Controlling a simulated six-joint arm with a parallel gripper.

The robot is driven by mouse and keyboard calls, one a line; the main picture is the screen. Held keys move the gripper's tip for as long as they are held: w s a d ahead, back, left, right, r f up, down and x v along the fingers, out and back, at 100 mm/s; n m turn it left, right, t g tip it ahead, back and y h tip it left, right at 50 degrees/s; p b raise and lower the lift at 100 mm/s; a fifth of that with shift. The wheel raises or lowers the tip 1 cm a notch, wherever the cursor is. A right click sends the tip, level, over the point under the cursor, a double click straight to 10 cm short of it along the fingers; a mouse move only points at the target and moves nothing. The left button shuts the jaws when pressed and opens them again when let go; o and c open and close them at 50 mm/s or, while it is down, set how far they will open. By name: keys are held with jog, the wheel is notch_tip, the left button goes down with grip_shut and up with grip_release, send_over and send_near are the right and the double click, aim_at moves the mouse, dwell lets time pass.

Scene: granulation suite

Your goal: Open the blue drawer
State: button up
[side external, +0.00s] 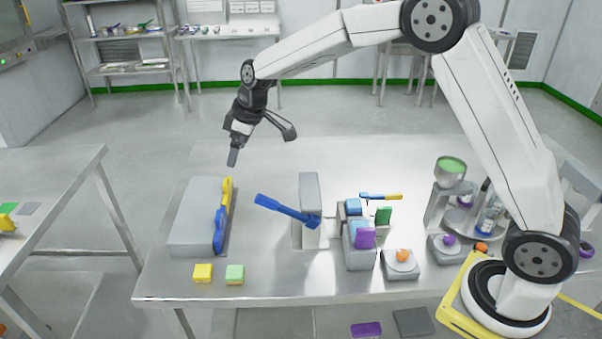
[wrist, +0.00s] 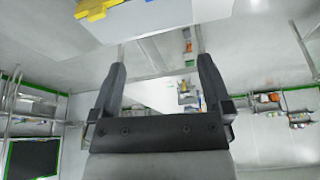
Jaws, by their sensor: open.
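A low grey drawer box (side external: 190,222) lies on the left part of the metal table. On its right side the blue drawer's front and handle (side external: 219,232) are at the near end, and a yellow drawer handle (side external: 227,190) is at the far end. Both look closed against the box. My gripper (side external: 233,160) is above the far end of the box, pointing down, apart from both handles. In the wrist view my open gripper (wrist: 160,50) has nothing between its fingers. The yellow handle (wrist: 98,8) and part of the box (wrist: 165,14) show at the top edge there.
A blue lever (side external: 282,208) on a grey stand (side external: 310,195) is right of the drawers, with clear table between. Yellow (side external: 203,272) and green (side external: 235,274) blocks lie at the near edge. Grey bins (side external: 358,250) and a green-topped funnel (side external: 451,168) stand further right.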

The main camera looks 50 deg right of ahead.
jog(key=w+a+f+n, duration=0.2)
jog(key=w, duration=0.3)
send_over(218, 214)
jog(key=s+d, duration=0.2)
notch_tip(218, 214, down, 12)
jog(key=shift+f+y, duration=0.1)
jog(key=shift+y, duration=0.3)
jog(key=shift+x, duration=3.85)
jog(key=shift+d, duration=0.1)
grip_shut()
